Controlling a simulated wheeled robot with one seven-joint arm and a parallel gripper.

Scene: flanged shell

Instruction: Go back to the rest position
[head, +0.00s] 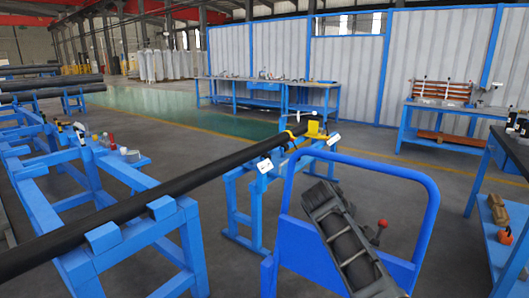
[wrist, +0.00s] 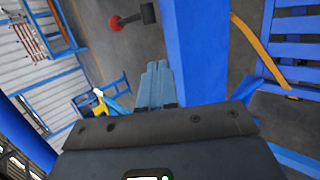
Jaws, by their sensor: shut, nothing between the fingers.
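My gripper (wrist: 157,70) shows in the wrist view with its two pale grey-blue fingers together and nothing between them. Beyond the fingertips lies grey floor, with a wide blue bar (wrist: 195,50) just to the right. A red knob (wrist: 116,22) on a dark part is up and left of the fingers. I cannot make out my gripper in the head view. There, a blue tubular frame (head: 370,163) stands in front, with a dark ribbed body (head: 343,238) inside it and a red-knobbed lever (head: 382,223) beside it.
A long black pipe (head: 180,187) rests on blue stands (head: 150,240) at the left and centre. A yellow piece (head: 313,128) and white tags are near its far end. Workbenches (head: 265,95) line the back wall. A blue bench (head: 500,245) is at the right. Open floor lies behind.

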